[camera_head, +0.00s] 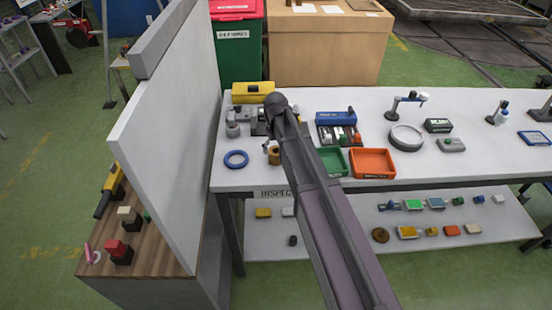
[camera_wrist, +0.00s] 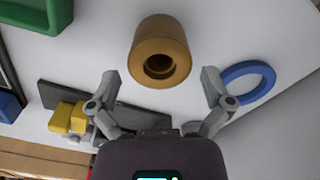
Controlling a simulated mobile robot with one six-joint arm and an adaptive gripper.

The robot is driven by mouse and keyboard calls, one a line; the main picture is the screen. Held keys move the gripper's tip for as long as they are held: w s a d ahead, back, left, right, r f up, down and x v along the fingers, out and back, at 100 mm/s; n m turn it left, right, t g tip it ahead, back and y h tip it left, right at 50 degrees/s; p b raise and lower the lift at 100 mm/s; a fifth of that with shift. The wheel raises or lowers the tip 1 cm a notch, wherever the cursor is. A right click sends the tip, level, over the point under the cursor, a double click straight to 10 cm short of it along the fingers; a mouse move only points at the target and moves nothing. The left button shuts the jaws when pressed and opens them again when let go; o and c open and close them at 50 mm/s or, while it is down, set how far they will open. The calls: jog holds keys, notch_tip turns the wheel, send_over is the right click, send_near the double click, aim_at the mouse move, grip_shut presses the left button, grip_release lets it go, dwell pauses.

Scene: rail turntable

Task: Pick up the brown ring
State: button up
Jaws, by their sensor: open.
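The brown ring (camera_wrist: 146,44) is a thick, short tube with a dark round hole, standing on the white table in the wrist view. It also shows in the head view (camera_head: 274,156), left of the green tray and partly beside my arm. My gripper (camera_wrist: 161,80) is open and empty. In the wrist view its two fingers are spread to either side, with the ring between and just beyond the tips, apart from them. In the head view my arm hides most of the gripper.
A blue ring (camera_wrist: 248,83) lies close to one finger. A green tray (camera_wrist: 27,20) is on the other side, beside an orange tray (camera_head: 373,163). A yellow box (camera_head: 252,93) stands at the back, and a tall white panel (camera_head: 165,150) rises left of the table.

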aim_at(276, 155)
jog(key=shift+s+f+b, duration=0.1)
jog(key=shift+f+b, duration=1.5)
jog(key=shift+f, duration=0.3)
jog(key=c, duration=1.1)
jog(key=shift+r, duration=0.2)
notch_tip(276, 155, up, 4)
jog(key=p, duration=0.4)
jog(key=shift+f, duration=0.2)
jog(key=s+d+r+p, duration=0.1)
jog(key=s+d, duration=0.2)
jog(key=s, duration=1.2)
jog(key=shift+s, duration=0.4)
